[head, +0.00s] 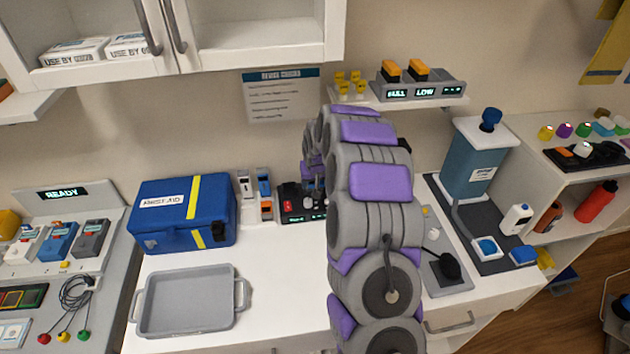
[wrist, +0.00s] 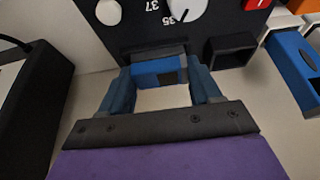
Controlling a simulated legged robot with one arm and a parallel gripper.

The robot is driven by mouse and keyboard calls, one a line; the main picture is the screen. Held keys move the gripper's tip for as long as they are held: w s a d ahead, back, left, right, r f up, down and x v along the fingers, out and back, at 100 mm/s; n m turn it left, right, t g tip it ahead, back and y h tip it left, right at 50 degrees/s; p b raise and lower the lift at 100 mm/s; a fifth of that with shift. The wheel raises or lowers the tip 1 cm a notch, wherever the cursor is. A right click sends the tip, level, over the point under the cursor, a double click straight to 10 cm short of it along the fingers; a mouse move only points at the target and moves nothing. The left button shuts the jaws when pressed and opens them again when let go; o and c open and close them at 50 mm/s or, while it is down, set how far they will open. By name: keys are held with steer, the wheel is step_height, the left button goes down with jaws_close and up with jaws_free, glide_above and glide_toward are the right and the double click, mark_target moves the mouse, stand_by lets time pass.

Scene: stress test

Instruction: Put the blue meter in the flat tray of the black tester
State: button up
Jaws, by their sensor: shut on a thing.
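The black tester (head: 303,203) stands against the wall behind my arm, which hides part of it in the head view. In the wrist view its face (wrist: 185,25) shows white dials and upside-down numbers. My gripper (wrist: 158,78) is shut on a blue block with a dark patch, which looks like the blue meter (wrist: 146,72). It is at the tester's near edge, by a dark grey ledge (wrist: 153,49) that may be the flat tray. I cannot tell whether it rests there. The gripper is hidden in the head view.
An open dark square pocket (wrist: 230,50) is beside the held block. Another blue device (head: 264,181) stands with white and orange ones left of the tester. A blue first aid box (head: 165,228) and an empty grey tray (head: 190,300) are further left. A black object (wrist: 30,110) borders the wrist view's left.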

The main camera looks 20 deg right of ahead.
steer(key=o, duration=1.1)
steer(key=shift+r, duration=0.1)
steer(key=p+v, duration=0.3)
steer(key=v, duration=1.4)
steer(key=shift+s, duration=0.1)
